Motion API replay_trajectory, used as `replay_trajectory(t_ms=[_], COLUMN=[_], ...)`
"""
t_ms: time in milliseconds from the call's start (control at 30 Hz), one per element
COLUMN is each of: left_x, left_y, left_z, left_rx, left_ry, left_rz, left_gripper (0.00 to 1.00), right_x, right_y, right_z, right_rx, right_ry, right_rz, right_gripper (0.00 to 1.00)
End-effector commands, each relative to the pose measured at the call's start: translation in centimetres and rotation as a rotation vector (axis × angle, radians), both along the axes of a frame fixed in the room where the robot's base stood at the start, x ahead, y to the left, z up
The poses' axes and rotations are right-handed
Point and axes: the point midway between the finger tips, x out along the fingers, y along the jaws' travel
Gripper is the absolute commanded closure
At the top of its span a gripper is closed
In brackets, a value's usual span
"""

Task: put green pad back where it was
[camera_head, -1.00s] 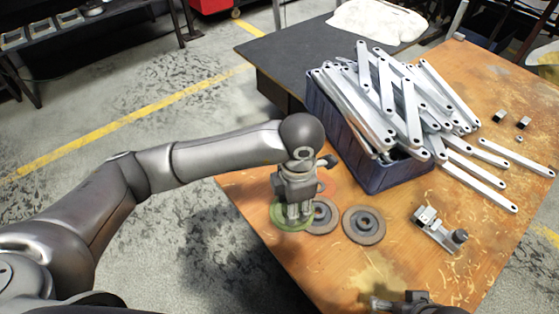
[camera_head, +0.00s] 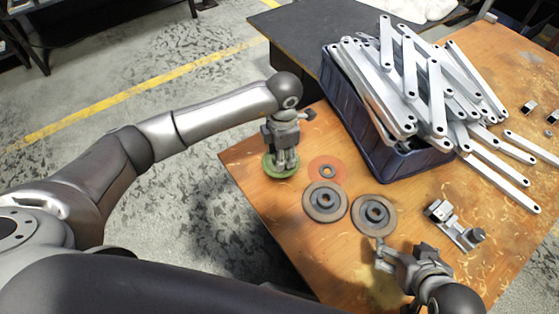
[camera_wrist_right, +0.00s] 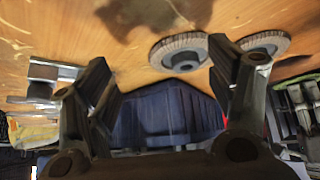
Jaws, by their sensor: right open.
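The green pad (camera_head: 268,172) is a round disc at the left part of the wooden table, near its edge. My left gripper (camera_head: 285,163) points down over it, its fingers close together on the pad's middle and hiding part of it. Whether the pad touches the table is hard to tell. My right gripper (camera_head: 382,254) is at the lower right, near the grey discs, and is empty; its spread fingers show in the right wrist view (camera_wrist_right: 158,58).
A flat red disc (camera_head: 341,168) and two grey discs, left (camera_head: 311,208) and right (camera_head: 365,226), lie beside the green pad. A blue crate (camera_head: 398,169) heaped with metal brackets stands behind. A metal fixture (camera_head: 451,227) lies to the right.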

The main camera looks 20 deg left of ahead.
Motion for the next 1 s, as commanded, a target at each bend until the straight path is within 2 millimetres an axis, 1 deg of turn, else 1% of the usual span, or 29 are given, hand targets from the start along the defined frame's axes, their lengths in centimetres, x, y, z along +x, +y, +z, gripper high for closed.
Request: replay_trajectory(t_ms=[33,100,233,333,500,600,733,1000], left_x=[0.3,0.5,0.8,1.1,1.0,1.0,1.1,1.0], left_y=[0.2,0.4,0.6,1.1,1.0,0.9,0.9,0.9], left_z=[-0.5,-0.8,-1.2,-2.0,-3.8,-4.4,-4.7,-4.7], left_rx=[-0.001,-0.001,-0.002,-0.001,0.0,-0.001,-0.002,-0.001], left_ry=[0.001,0.001,-0.001,0.001,0.002,0.0,-0.001,-0.001], left_rz=[0.001,0.001,0.0,0.002,0.0,0.0,-0.001,-0.001], left_gripper=[0.81,0.81,0.81,0.81,0.81,0.81,0.81,0.81], right_x=[0.6,1.2,1.8,2.7,4.9,5.7,6.2,6.2], right_y=[0.2,0.4,0.7,1.0,1.8,2.2,2.3,2.4], right_z=[0.1,0.5,0.9,1.4,3.1,3.9,4.5,4.6], right_rx=[0.007,0.014,0.021,0.033,0.062,0.076,0.083,0.084], right_ry=[-0.03,-0.06,-0.092,-0.145,-0.279,-0.336,-0.368,-0.372], right_rz=[0.002,0.005,0.007,0.011,0.02,0.024,0.027,0.027], right_gripper=[0.22,0.22,0.22,0.22,0.22,0.22,0.22,0.22])
